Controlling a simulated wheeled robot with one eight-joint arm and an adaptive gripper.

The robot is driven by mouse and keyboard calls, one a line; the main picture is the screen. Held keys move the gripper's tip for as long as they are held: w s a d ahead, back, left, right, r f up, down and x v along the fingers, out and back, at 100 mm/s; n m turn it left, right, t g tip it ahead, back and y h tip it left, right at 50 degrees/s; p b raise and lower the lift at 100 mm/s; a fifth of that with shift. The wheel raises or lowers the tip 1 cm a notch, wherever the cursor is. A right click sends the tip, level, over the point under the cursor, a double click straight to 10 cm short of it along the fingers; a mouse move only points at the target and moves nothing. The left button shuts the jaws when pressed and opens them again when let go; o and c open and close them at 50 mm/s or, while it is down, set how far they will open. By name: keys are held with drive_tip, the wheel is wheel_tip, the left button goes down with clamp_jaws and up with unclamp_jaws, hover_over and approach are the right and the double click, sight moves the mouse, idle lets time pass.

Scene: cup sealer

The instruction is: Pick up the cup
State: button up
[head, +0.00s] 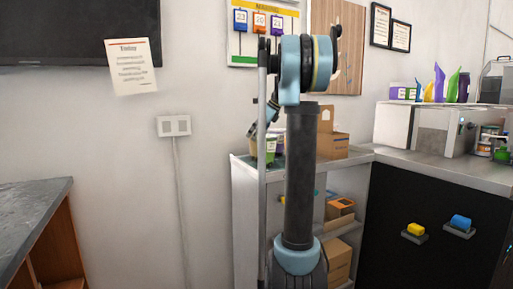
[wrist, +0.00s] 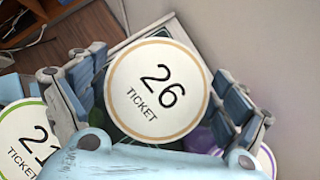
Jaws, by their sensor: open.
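A cup (wrist: 157,92) with a round white lid, ringed in tan and marked "26 TICKET", shows from above in the wrist view. Its sides are mostly hidden by the lid and my gripper. My gripper (wrist: 165,78) is open, with one finger on each side of this cup; I cannot tell whether they touch it. A second lidded cup (wrist: 24,140), ringed in green and marked "TICKET", is at the lower left. A purple-ringed one (wrist: 266,160) is partly hidden at the lower right. In the head view, a green cup (head: 270,150) shows beside my arm, on the shelf top.
Cardboard boxes (head: 333,146) stand on the white shelf unit (head: 243,200), right of my arm. A grey counter (head: 430,161) with a machine (head: 440,130) and bottles is further right. A dark-topped desk (head: 35,205) is at left. Wall lies close behind.

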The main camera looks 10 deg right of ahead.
drive_tip(key=shift+x, duration=1.7)
drive_tip(key=c, duration=1.4)
drive_tip(key=shift+c, duration=0.3)
